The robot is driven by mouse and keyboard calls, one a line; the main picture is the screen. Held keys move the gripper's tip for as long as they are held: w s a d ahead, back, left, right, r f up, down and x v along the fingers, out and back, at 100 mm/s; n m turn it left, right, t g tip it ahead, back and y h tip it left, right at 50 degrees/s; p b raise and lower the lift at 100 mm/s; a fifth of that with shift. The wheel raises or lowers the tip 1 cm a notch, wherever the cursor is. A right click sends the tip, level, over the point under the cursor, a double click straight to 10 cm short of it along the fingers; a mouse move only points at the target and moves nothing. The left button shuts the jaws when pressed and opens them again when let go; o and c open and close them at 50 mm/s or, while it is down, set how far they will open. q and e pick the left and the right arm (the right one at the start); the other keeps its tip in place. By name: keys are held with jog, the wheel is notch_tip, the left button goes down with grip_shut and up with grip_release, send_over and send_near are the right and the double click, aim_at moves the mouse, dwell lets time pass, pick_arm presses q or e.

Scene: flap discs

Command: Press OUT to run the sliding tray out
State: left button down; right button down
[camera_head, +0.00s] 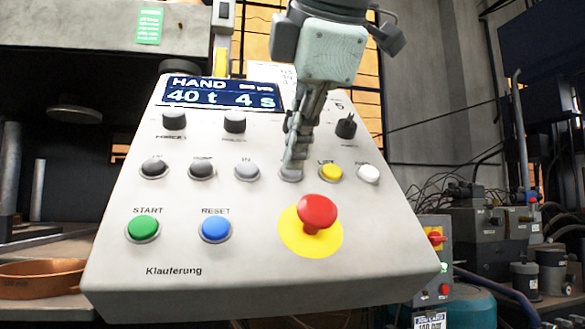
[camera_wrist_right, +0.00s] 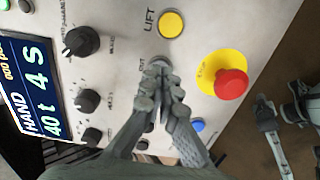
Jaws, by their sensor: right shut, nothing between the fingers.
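The sloped light-grey control panel (camera_head: 230,275) fills the middle of the head view, with its display reading HAND, 40 t, 4 s. My left gripper is not in view. I cannot make out the sliding tray.
A red emergency stop (camera_head: 317,212) on a yellow disc stands up just below the gripper. Green START (camera_head: 143,229) and blue RESET (camera_head: 215,228) are lower left; three black knobs sit above the row. A copper-coloured dish (camera_head: 42,273) lies at the left.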

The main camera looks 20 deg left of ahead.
jog(key=v, duration=0.6)
jog(key=shift+s+d+r, duration=0.15)
jog(key=shift+s+r, duration=0.1)
dwell(0.6)
